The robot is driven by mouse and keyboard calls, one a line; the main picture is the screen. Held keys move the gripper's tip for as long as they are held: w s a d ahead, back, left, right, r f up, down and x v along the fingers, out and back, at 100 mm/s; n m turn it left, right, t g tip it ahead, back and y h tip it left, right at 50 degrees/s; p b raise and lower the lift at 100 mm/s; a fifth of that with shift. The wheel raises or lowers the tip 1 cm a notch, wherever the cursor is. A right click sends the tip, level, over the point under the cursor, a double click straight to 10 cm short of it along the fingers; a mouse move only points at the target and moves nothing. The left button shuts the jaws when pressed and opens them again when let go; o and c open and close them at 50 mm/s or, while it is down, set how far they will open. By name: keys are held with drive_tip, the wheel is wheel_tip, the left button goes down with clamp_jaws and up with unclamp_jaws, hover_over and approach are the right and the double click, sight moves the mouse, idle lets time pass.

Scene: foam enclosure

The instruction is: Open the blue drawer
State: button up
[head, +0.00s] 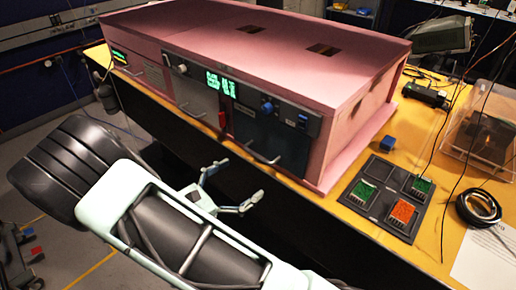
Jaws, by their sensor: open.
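A pink foam enclosure (262,42) stands on the yellow table. Its front has several panels with curved metal handles. The dark blue drawer (276,132) is at the right end of the front and looks flush with it. Its handle (264,157) is low on its face. My gripper (240,182) is open and empty. It is in front of the table edge, below and left of the blue drawer's handle and apart from it.
A grey drawer (197,97) is left of the blue one, with a red part (222,120) between them. On the table to the right are a small blue block (388,142), a dark tray (345,200) with green and orange pieces, a cable coil (479,207) and a clear box (484,130).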

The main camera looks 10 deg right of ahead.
sight(257, 155)
drive_tip(key=w+d+n+t+p, duration=0.1)
drive_tip(key=w+d, duration=0.2)
drive_tip(key=w+d+n, duration=0.1)
drive_tip(key=w+d, duration=0.2)
drive_tip(key=w, duration=0.1)
drive_tip(key=shift+w+d+r+t+p, duration=0.15)
drive_tip(key=shift+w+t+p, duration=0.1)
drive_tip(key=shift+t+p, duration=0.15)
drive_tip(key=c, duration=1.4)
drive_tip(key=shift+s, duration=0.1)
